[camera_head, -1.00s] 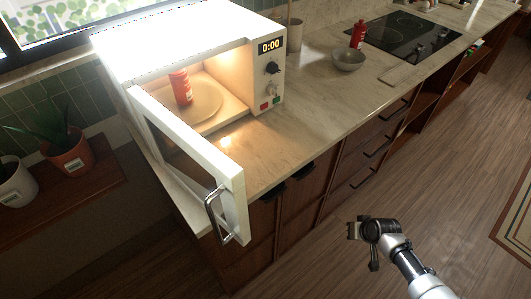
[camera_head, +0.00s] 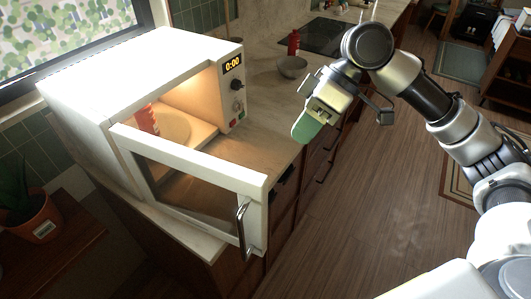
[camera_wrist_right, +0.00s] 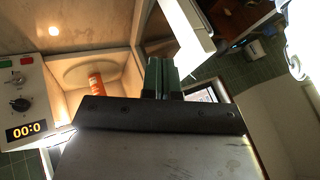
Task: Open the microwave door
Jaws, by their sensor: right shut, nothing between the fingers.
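The white microwave (camera_head: 120,75) stands on the counter with its door (camera_head: 190,160) swung open toward the front. The door's metal handle (camera_head: 242,228) is on its free edge at the lower right. A red can or bottle (camera_head: 146,118) stands inside near the turntable (camera_head: 176,130); it also shows in the right wrist view (camera_wrist_right: 97,86). My right gripper (camera_head: 302,135) is shut and empty. It is in the air right of the open door, apart from the door and handle. The right wrist view shows its closed greenish fingers (camera_wrist_right: 162,75). My left gripper is not in view.
A grey bowl (camera_head: 292,67) and a red bottle (camera_head: 293,43) stand on the counter behind the gripper, near the black cooktop (camera_head: 325,35). A potted plant (camera_head: 32,215) is at the lower left. The wooden floor (camera_head: 350,220) is clear.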

